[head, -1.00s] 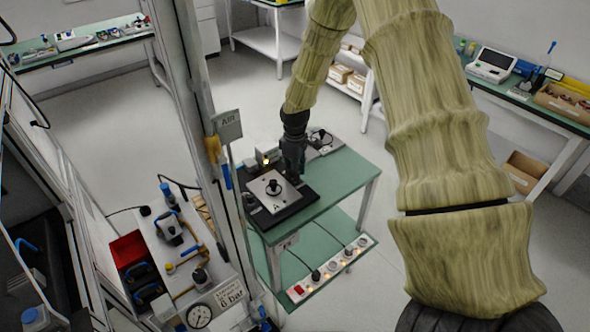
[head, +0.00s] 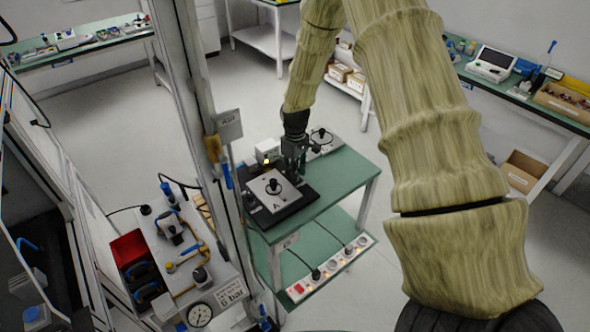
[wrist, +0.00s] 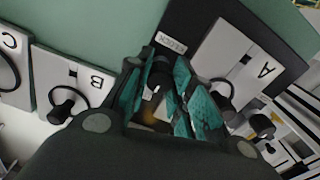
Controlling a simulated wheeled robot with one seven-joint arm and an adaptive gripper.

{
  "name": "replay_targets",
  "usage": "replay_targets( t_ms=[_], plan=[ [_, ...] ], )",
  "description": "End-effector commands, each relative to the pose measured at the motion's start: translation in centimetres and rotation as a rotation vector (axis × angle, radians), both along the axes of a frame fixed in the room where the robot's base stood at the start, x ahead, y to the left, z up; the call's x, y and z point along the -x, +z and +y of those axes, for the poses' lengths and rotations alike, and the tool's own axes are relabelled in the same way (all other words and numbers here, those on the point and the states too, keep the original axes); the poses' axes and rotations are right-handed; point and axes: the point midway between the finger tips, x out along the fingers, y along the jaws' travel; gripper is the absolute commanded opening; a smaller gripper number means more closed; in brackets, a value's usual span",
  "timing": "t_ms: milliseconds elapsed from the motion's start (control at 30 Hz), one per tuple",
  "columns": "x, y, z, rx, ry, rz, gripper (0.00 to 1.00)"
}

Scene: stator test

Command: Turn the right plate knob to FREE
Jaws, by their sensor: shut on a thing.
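A black base plate (head: 310,195) lies on the green table and carries a pale plate marked A (head: 262,203) with a black knob (head: 273,186) on top. My gripper (head: 293,167) points down at the far right part of this base. In the wrist view its teal fingers (wrist: 170,92) are shut on a small black knob (wrist: 157,74), partly hidden between them. A label reading LOCK (wrist: 172,43) lies beside this knob; no FREE label is readable. Plate A (wrist: 228,62) lies right of the fingers, apart from them.
Plates marked B (wrist: 75,75) and C (wrist: 12,50) lie close left of my gripper in the wrist view. A small pale box (head: 267,150) stands behind the base. A metal post (head: 195,100) rises left of the table. The table's front right is clear (head: 345,180).

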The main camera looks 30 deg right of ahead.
Motion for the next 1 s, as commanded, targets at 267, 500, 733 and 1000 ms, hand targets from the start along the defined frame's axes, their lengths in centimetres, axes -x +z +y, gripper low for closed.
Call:
replay_targets(
  t_ms=[267, 500, 733, 1000],
  plan=[
    [-0.2, 0.2, -0.1, 0.002, 0.000, -0.005, 0.46],
    [-0.1, 0.1, 0.0, 0.000, 0.001, -0.002, 0.46],
    [-0.1, 1.7, 0.0, 0.001, 0.001, -0.004, 0.46],
    [-0.2, 5.9, 0.0, 0.001, 0.001, -0.004, 0.46]
  ],
)
